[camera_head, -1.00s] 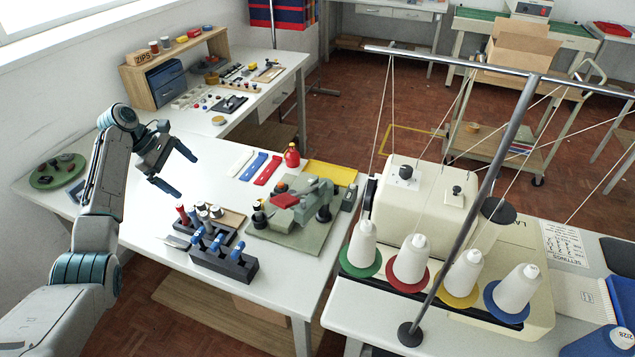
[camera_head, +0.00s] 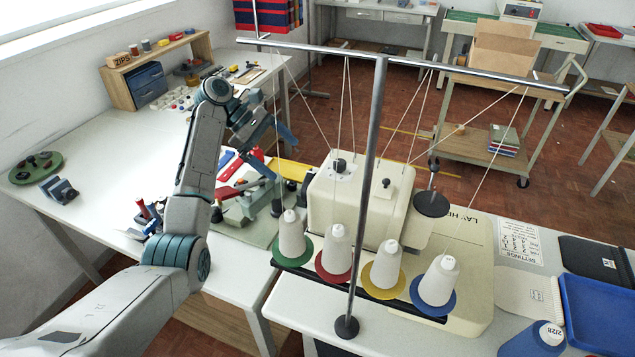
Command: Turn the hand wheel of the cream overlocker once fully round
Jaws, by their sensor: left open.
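The cream overlocker (camera_head: 340,195) stands on the right-hand table behind a row of thread cones. Its dark hand wheel (camera_head: 305,186) is on its left side, seen nearly edge-on and partly hidden by the cone and threads in front. My left gripper (camera_head: 272,143) is open and empty, with dark blue fingers. It is in the air up and left of the hand wheel in the picture, apart from it, over the left table. My right gripper is out of view.
A chrome thread stand (camera_head: 370,180) rises in front of the overlocker, its threads running down nearby. White cones, such as the green-based one (camera_head: 291,236), line the front. A blue tray (camera_head: 600,312) lies far right.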

